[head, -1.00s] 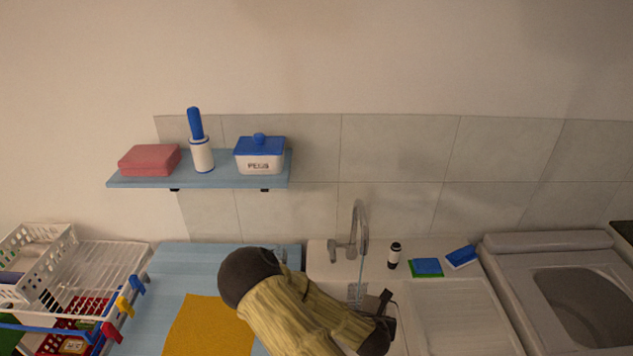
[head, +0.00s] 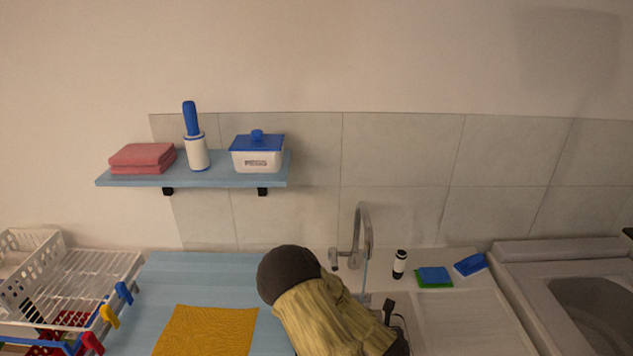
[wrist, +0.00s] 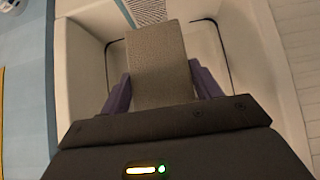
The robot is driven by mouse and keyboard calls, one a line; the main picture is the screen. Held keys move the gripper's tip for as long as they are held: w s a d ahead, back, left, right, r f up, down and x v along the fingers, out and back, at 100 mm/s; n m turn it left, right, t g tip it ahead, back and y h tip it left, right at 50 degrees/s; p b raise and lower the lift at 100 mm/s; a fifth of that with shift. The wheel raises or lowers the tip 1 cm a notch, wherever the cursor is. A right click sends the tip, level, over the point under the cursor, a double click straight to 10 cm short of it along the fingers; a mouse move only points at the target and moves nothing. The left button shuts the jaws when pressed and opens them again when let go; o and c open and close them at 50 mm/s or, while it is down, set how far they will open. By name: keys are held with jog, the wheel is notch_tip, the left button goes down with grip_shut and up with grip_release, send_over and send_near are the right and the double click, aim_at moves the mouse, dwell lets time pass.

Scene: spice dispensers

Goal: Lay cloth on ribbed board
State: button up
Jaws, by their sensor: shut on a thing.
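My gripper (wrist: 163,85) is shut on a flat grey-brown cloth (wrist: 158,60). In the wrist view the cloth stands out straight between the two purple fingers, over the pale sink basin (wrist: 212,55). A light ribbed surface (wrist: 146,12), perhaps the ribbed board, shows at the top of that view, partly hidden behind the cloth. Whether the cloth touches it I cannot tell. In the head view my arm covers the front of the sink, and the fingers and cloth are hidden.
A tap (head: 363,235) stands behind the sink. A yellow mat (head: 207,330) lies on the blue counter (head: 190,270), beside a white rack (head: 85,285). A shelf (head: 215,180) hangs above.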

jog(key=shift+f, duration=0.55)
jog(key=shift+r, duration=0.1)
jog(key=shift+r, duration=0.1)
